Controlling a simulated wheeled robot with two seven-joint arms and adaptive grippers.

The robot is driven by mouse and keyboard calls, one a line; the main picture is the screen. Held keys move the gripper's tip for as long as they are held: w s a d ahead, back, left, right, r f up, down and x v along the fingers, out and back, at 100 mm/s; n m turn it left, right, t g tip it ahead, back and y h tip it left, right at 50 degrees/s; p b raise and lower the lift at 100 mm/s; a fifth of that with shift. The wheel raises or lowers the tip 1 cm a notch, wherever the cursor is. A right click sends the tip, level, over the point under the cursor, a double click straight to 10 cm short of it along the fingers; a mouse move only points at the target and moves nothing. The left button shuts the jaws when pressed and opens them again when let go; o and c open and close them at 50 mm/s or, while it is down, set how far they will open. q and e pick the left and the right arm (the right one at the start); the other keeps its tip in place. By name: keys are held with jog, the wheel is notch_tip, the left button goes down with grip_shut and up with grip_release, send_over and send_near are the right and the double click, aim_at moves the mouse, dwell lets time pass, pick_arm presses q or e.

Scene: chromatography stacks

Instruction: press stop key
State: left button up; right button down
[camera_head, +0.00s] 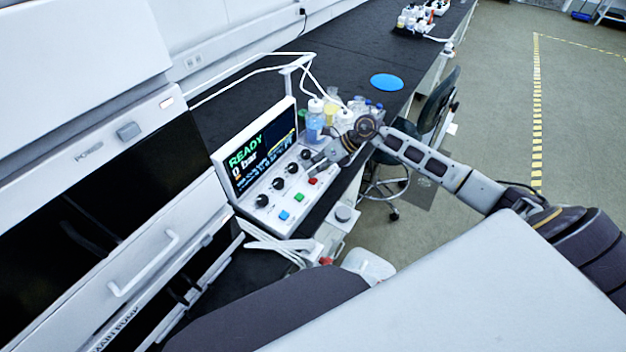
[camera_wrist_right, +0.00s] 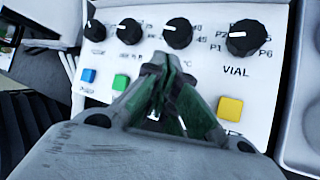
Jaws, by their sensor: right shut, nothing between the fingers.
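The control panel (camera_head: 262,206) stands on the black bench, with a screen (camera_head: 256,148) reading "READY" and "0 bar". Its key row shows a blue key (camera_head: 284,215), a green key (camera_head: 298,197) and a red key (camera_head: 312,181). My right gripper (camera_head: 314,166) is shut and empty, close over the red key's end of the row; I cannot tell whether it touches. In the right wrist view the gripper (camera_wrist_right: 165,75) lies between the green key (camera_wrist_right: 120,82) and the yellow key (camera_wrist_right: 230,108) and hides the red one. Key labels are not readable. My left gripper is not in view.
Several black knobs, one marked VIAL (camera_wrist_right: 248,38), sit behind the keys. Bottles, including a blue one (camera_head: 315,122), stand just beyond the panel. A blue disc (camera_head: 386,82) lies on the bench. A chair (camera_head: 436,105) stands beside the bench.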

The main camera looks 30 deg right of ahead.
jog(key=shift+r, duration=0.4)
jog(key=shift+r+p, duration=0.75)
jog(key=shift+r, duration=0.05)
jog(key=shift+r+p, duration=0.65)
jog(key=shift+r, duration=0.65)
